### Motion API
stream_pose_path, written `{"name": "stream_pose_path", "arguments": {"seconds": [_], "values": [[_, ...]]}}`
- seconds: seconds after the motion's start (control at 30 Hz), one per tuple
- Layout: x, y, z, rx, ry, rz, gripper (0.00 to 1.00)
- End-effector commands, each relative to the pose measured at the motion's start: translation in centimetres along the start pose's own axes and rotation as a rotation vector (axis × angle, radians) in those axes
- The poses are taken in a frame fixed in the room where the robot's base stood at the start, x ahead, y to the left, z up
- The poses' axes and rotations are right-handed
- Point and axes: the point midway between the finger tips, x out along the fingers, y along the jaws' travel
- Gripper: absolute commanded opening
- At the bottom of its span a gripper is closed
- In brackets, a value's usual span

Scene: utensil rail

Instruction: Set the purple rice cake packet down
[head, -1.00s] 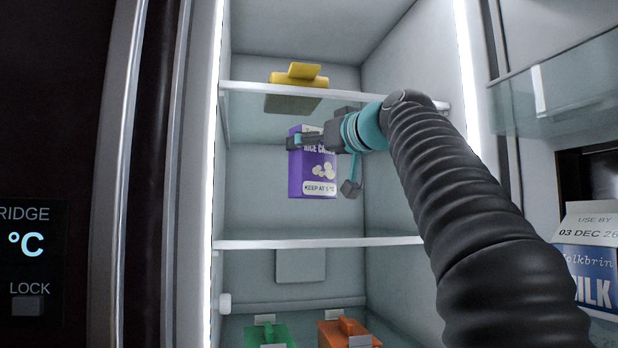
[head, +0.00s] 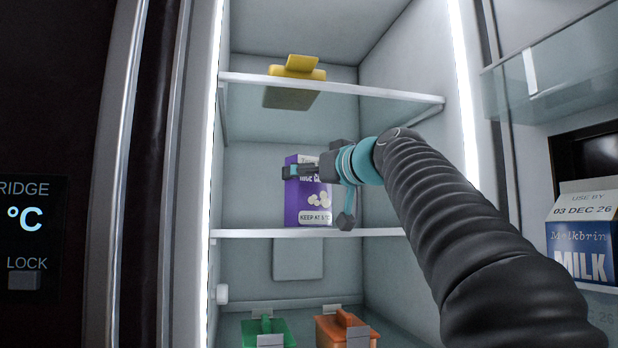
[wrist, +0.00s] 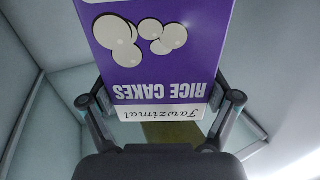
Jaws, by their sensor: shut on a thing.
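The purple rice cake packet (head: 306,208) is upright in the fridge, its lower edge close to the middle glass shelf (head: 330,233). I cannot tell whether it touches the shelf. My gripper (head: 306,171) is shut on the packet near its top, with a finger across the front in the head view. In the wrist view the packet (wrist: 160,60) fills the middle, its print upside down, and the fingers (wrist: 160,105) hold it from both sides. The packet's back is hidden.
A yellow container (head: 296,72) stands on the upper shelf (head: 345,91). Green (head: 266,328) and orange (head: 346,332) containers are at the bottom. A milk carton (head: 584,240) stands in the door at right. The middle shelf is clear left of the packet.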

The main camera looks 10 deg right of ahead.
Motion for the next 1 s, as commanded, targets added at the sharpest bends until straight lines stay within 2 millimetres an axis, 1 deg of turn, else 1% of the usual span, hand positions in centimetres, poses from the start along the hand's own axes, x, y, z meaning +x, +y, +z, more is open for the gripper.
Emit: {"name": "stream_pose_path", "arguments": {"seconds": [0.17, 0.2, 0.23, 0.53, 0.67, 0.77, 0.87, 1.0], "values": [[0.0, 0.0, 0.4, 0.000, 0.001, 0.001, 0.38], [0.0, 0.0, 0.3, 0.000, 0.000, 0.001, 0.95], [0.0, 0.0, 0.3, 0.000, 0.000, 0.001, 1.00], [0.0, 0.1, 0.3, 0.000, -0.001, 0.001, 1.00], [0.0, 0.0, -0.2, 0.000, 0.000, 0.001, 1.00], [-1.1, 0.1, 0.1, -0.001, 0.001, 0.004, 1.00], [-2.9, 0.1, 0.1, -0.002, 0.002, 0.005, 1.00], [-5.9, 0.1, 0.2, -0.001, 0.001, 0.006, 1.00]]}}
